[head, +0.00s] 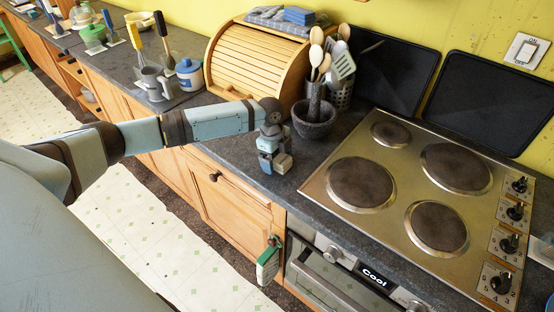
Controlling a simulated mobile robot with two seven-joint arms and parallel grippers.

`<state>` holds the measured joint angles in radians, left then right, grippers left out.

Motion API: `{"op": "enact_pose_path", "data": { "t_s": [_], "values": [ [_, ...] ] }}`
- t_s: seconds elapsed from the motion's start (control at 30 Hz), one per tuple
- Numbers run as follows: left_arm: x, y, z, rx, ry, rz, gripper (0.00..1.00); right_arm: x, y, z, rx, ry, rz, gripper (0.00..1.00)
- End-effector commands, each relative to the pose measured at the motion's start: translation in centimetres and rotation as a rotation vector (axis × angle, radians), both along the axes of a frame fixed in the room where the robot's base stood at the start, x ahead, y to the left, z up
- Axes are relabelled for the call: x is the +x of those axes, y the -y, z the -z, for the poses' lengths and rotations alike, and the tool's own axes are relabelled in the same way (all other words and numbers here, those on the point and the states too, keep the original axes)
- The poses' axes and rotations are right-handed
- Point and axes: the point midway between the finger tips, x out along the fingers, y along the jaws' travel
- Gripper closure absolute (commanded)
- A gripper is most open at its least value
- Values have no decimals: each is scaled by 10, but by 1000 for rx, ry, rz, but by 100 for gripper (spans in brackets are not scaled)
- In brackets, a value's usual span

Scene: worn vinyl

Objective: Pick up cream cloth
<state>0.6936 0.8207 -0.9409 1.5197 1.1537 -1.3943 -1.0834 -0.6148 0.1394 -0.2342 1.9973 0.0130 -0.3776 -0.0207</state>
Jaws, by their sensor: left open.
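I cannot make out a plainly cream cloth. A small green and pale, cloth-like thing (268,264) hangs at the left end of the oven front, below the counter edge; its exact kind is unclear. Folded grey-blue cloths (270,16) lie on top of the wooden bread bin. My left gripper (275,166) points down over the counter near its front edge, just in front of the mortar. It is open, and I see nothing held in it. It is above and apart from the hanging thing. My right gripper is not in view.
A dark stone mortar (314,126), a holder of wooden spoons (341,92) and the roll-top bread bin (254,66) stand behind my left gripper. The hob (405,185) is to the right. The counter's front strip is clear.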

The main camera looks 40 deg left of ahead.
Motion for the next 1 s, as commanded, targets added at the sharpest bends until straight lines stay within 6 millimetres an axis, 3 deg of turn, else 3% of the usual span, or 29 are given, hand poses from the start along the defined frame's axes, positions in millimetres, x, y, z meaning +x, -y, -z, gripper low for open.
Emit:
{"op": "enact_pose_path", "data": {
  "t_s": [0.67, 0.77, 0.9, 1.0],
  "values": [
    [0, 0, 5, 0, 0, 1, 15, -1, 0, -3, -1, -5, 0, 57],
    [0, 0, 5, 0, 0, 1, 33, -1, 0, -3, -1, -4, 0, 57],
    [0, 0, 5, 0, 0, 1, 65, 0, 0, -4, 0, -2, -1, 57],
    [0, 0, 5, 0, 0, 0, 68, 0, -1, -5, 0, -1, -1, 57]
  ]
}}
